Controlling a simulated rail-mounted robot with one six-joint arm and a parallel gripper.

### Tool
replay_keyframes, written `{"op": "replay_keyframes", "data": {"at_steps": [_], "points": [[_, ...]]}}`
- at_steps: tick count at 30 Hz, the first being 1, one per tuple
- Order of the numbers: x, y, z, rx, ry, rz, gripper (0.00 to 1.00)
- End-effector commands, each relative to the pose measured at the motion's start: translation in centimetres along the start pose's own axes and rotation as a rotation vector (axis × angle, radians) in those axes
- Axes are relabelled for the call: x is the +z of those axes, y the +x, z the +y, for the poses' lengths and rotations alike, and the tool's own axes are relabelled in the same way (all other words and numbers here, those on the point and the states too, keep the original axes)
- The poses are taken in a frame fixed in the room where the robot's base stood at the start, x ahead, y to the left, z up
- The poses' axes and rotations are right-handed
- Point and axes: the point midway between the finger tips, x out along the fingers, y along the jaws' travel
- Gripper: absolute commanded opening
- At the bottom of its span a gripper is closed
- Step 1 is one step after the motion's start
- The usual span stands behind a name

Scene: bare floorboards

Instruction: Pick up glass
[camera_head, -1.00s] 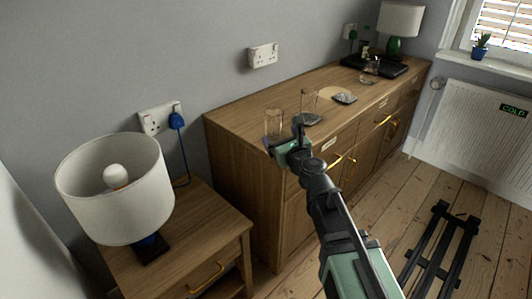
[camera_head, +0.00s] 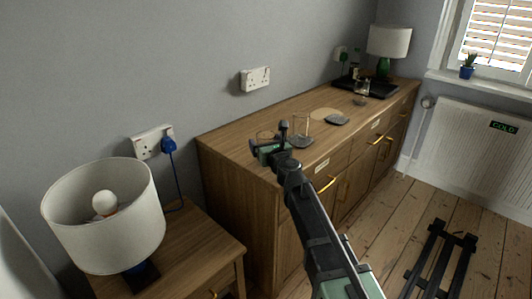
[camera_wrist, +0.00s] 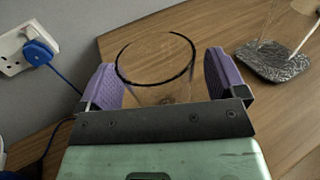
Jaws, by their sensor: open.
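A clear drinking glass (camera_wrist: 155,84) with a dark rim stands upright on the wooden sideboard's near left end. In the wrist view it lies between the purple fingers of my gripper (camera_wrist: 162,75), one on each side. My gripper is open; whether either finger touches the glass I cannot tell. In the head view my gripper (camera_head: 270,143) is at the sideboard's near left corner and hides most of this glass, with only its rim showing behind. A second clear glass (camera_head: 301,125) stands on a dark coaster (camera_head: 301,142) to the right.
A white-shaded lamp (camera_head: 105,215) on a nightstand (camera_head: 195,255) is at lower left. Wall sockets are behind.

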Motion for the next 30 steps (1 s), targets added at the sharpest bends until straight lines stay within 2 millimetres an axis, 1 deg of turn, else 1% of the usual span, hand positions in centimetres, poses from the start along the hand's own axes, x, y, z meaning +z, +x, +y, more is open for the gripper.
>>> {"op": "replay_keyframes", "data": {"at_steps": [1,6,7,18,19,26,30], "points": [[0.02,0.60,-0.01,0.000,0.000,0.000,0.90],[0.03,0.48,0.01,0.000,0.000,0.000,0.90],[0.03,0.48,0.01,0.000,0.000,0.000,0.88],[0.03,0.46,-0.01,0.000,0.000,0.000,0.32],[0.03,0.45,0.00,0.000,0.000,0.000,0.29],[0.13,0.45,-0.01,0.000,0.000,0.000,0.29],[0.90,0.45,-0.01,0.000,0.000,0.000,0.29]]}}
